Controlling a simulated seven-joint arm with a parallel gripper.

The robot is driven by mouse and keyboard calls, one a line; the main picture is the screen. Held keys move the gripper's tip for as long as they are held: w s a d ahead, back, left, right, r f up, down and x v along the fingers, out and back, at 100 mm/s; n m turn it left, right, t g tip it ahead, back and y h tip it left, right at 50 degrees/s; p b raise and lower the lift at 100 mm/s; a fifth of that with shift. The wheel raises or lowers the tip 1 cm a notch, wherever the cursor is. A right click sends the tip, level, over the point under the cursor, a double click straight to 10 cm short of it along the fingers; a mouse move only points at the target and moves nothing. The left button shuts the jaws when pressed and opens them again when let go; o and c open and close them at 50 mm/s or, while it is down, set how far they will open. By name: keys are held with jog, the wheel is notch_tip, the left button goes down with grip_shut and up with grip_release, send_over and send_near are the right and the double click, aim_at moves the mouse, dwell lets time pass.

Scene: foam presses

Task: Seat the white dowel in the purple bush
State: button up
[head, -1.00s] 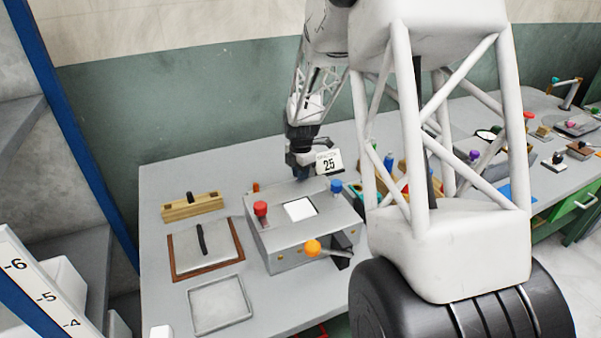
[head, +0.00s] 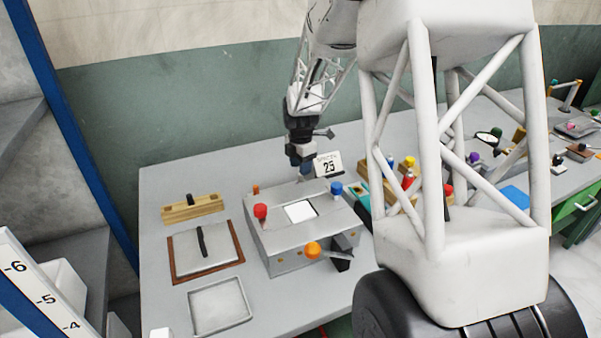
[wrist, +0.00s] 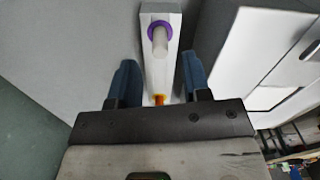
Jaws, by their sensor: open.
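In the wrist view the white dowel (wrist: 160,43) stands in the purple bush (wrist: 153,26), a ring at the far end of a narrow pale block (wrist: 160,75). The dowel's end sticks out of the ring; how deep it sits cannot be told. My gripper (wrist: 159,72) is open, with one blue finger on each side of the block and nothing between them at the dowel. In the head view my gripper (head: 305,166) hangs behind the grey press box, and the dowel and bush cannot be made out there.
The grey press box (head: 285,245) carries a red knob (head: 261,211), a blue knob (head: 336,188) and an orange knob (head: 312,249). A calendar card (head: 328,165) stands beside my gripper. An empty tray (head: 219,306) lies front left. An orange peg (wrist: 158,99) is close to my gripper.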

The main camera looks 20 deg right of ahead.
notch_tip(320, 180, up, 8)
dwell(0.5)
jog(key=shift+r, duration=0.15)
dwell(0.3)
jog(key=s+a+r+m+t, duration=0.1)
jog(key=s+a+r+m, duration=0.4)
jog(key=s, duration=0.5)
jog(key=s+a+r+m, duration=0.4)
jog(key=s+a+m, duration=0.1)
jog(key=s, duration=0.4)
jog(key=s+a+m, duration=0.3)
jog(key=s+m, duration=0.2)
jog(key=s, duration=0.5)
jog(key=s+a+f+m+t, duration=0.1)
jog(key=s+a+m, duration=0.2)
jog(key=s, duration=0.8)
jog(key=shift+m+t, duration=0.3)
jog(key=shift+m, duration=0.9)
